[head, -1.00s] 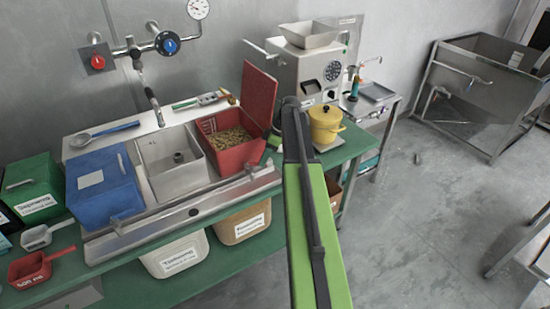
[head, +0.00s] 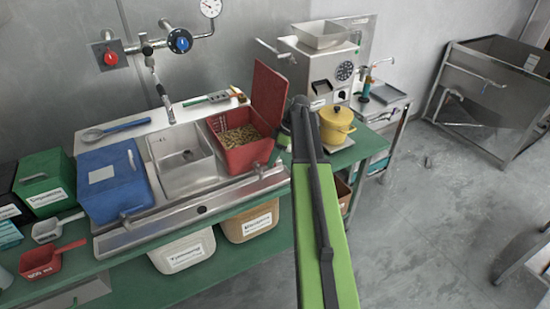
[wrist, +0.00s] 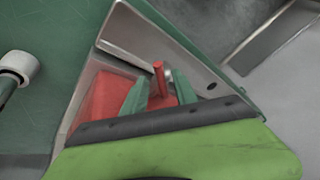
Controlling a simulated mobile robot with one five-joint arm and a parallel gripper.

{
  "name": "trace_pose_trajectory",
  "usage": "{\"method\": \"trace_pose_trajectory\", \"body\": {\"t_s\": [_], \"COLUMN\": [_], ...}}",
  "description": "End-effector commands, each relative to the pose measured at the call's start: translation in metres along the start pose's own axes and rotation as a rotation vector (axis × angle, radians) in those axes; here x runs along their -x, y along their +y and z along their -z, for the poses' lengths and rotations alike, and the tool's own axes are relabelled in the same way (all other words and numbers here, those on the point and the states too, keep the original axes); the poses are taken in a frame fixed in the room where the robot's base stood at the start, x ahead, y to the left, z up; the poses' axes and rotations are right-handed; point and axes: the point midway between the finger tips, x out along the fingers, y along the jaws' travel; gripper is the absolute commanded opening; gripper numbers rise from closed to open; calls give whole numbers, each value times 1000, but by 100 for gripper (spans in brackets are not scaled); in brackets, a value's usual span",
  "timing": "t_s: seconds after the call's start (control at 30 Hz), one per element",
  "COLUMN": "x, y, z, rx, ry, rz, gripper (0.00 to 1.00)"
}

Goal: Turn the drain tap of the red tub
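The red tub (head: 258,150) holds pale beans or pellets and has a raised red lid behind it. A grey metal tap (head: 261,170) sits low at its front, above the steel trough. In the wrist view, red tub-coloured surfaces (wrist: 112,97) show in a steel frame. A small red lever (wrist: 158,72) with a silver part stands near the green fingertips of my gripper (wrist: 160,90). The fingers are apart, one on each side of a red strip; I cannot tell whether they touch it. In the head view my green arm hides most of the gripper.
A yellow pot (head: 336,126) stands right of my arm, before a grey grinder (head: 322,68). A steel basin (head: 183,172) and blue tub (head: 108,185) are left of the red tub. The steel trough (head: 170,213) runs along the front. Floor at right is clear.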

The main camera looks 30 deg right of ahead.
Motion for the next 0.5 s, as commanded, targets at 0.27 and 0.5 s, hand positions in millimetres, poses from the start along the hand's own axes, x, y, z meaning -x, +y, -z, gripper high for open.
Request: {"method": "trace_pose_trajectory", "body": {"t_s": [0.27,0.5], "x": [42,103], "y": [-1,-2], "z": [3,4], "rx": [-1,-2], "ry": [0,0], "rz": [-1,-1], "gripper": [34,34]}}
